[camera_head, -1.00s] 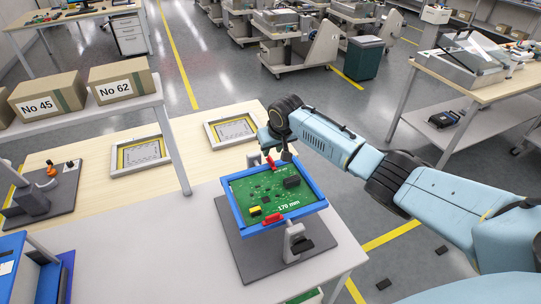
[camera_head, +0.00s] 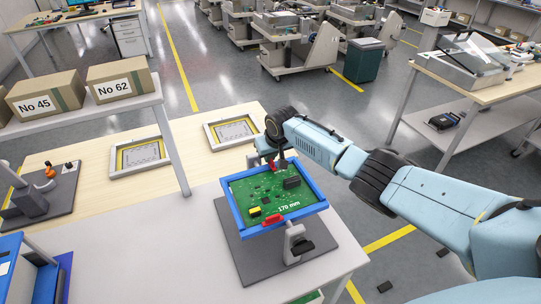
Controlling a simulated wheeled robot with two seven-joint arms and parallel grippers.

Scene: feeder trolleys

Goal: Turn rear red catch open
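A green circuit board (camera_head: 258,190) marked "170 mm" lies in a blue frame (camera_head: 307,206) on a grey stand (camera_head: 254,259). The rear red catch (camera_head: 281,163) is at the frame's far edge, partly hidden by my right gripper. The front red catch (camera_head: 272,219) lies along the near edge. My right gripper (camera_head: 271,160) points down at the rear catch, with its fingers close beside it. I cannot tell whether they touch it or how far apart they are. My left gripper is not in view.
Two framed panels (camera_head: 138,156) (camera_head: 232,131) lie on the wooden bench behind the stand. Boxes (camera_head: 45,96) stand on a raised shelf at left. A joystick base (camera_head: 53,195) and a blue unit (camera_head: 24,271) are at far left. The grey tabletop left of the stand is clear.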

